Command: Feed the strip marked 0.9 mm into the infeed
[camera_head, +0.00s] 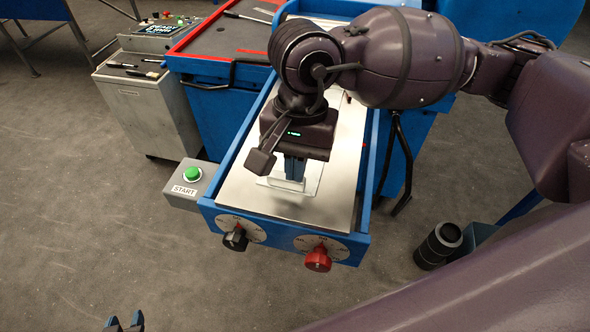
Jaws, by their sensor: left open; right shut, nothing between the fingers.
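My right gripper (293,180) points down over the pale bed of a blue-framed machine (361,205). Its fingers are shut and empty. A pale, flat-edged piece (271,182) shows around and behind the fingertips. I cannot tell whether it is a strip or a fixed part, or whether the fingers touch it. No 0.9 mm mark is readable. My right arm and hand hide much of the bed and its far end, and I cannot make out the infeed. My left gripper (125,323) is open at the bottom left edge, over the floor, away from the machine.
The machine's front has a black knob (235,238) and a red knob (318,259) on dials. A green START button (192,174) sits on a grey box at its left. A grey cabinet (152,105) stands back left. A black cylinder (438,246) stands on the floor at right.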

